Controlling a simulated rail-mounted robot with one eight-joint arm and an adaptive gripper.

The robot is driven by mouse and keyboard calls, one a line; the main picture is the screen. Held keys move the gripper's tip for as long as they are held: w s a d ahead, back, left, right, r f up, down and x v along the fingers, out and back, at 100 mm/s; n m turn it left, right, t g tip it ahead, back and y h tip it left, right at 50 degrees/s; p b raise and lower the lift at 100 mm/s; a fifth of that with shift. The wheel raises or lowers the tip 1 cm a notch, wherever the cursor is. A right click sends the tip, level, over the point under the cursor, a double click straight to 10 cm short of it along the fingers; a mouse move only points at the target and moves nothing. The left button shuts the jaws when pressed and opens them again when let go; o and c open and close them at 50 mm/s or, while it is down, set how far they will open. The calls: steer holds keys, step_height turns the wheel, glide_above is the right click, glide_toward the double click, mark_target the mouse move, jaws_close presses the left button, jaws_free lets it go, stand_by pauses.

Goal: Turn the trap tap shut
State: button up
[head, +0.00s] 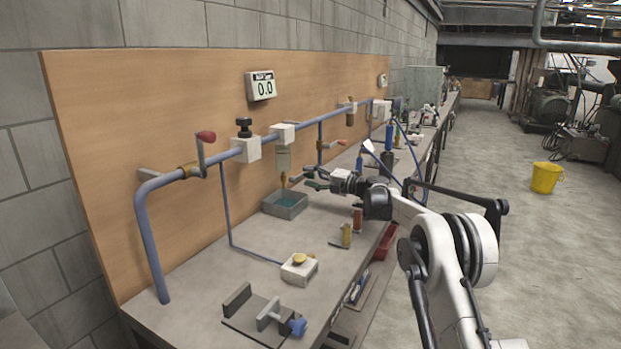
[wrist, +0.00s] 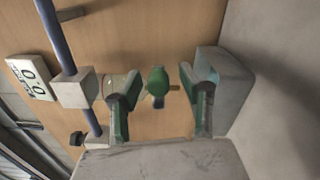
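The trap tap, a rounded green knob (wrist: 158,80) with a short brass-coloured outlet on its right, shows in the wrist view below the clear trap (wrist: 107,84). The trap (head: 283,158) also hangs from a white block on the blue pipe in the head view. My gripper (wrist: 160,100) is open, with one green-padded finger on each side of the tap in the wrist view. I see no contact; how far the fingers are from it in depth is unclear. In the head view my gripper (head: 304,180) is just right of the trap's lower end, and the tap is hard to make out.
A grey basin (head: 285,211) with teal liquid stands under the trap. The blue pipe (head: 220,156) runs along the wooden board, with a red-handled valve (head: 206,136) and a gauge reading 0.0 (head: 264,88). A white block with brass knobs (head: 299,268) sits on the bench.

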steer(key=v, duration=1.2)
